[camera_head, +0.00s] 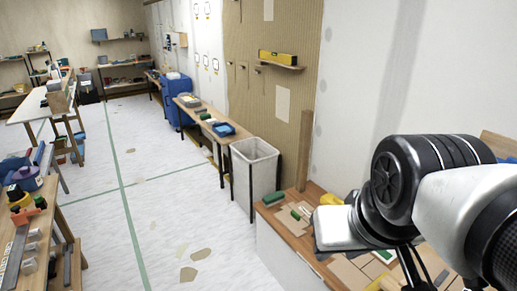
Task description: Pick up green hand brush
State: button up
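A green block-shaped object (274,199) lies on the wooden workbench at the lower right, near its left edge; it looks like the green hand brush, but bristles cannot be made out. A smaller green item (296,214) lies just right of it, and another green-edged piece (386,255) lies farther right. Dark parts show below the wrist, but the fingertips are not clear, and I see nothing held.
The workbench (262,215) also carries flat brown pieces and a yellow item (331,199) beside my arm. A pale bin (254,176) stands behind it. A wall shelf (280,65) holds a yellow level. Tables line the left side; the white floor (165,215) between is mostly clear.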

aim_at(270, 199)
jog(key=i+j+z, duration=0.1)
jog(key=i+j, duration=0.2)
jog(key=i+j+z, duration=0.1)
jog(key=i+j, duration=0.2)
jog(key=i+j+z, duration=0.1)
jog(key=i+j, duration=0.2)
jog(key=i+j+z, duration=0.1)
jog(key=i+j, duration=0.3)
jog(key=i+j+z, duration=0.15)
jog(key=i+j, duration=0.15)
jog(key=i+j+z, duration=0.1)
jog(key=i+j, duration=0.15)
jog(key=j, duration=0.2)
jog(key=i+j+z, duration=0.1)
jog(key=i+j, duration=0.15)
jog(key=j, duration=0.2)
jog(key=i+j+z, duration=0.1)
jog(key=i+j, duration=0.15)
jog(key=j, duration=0.2)
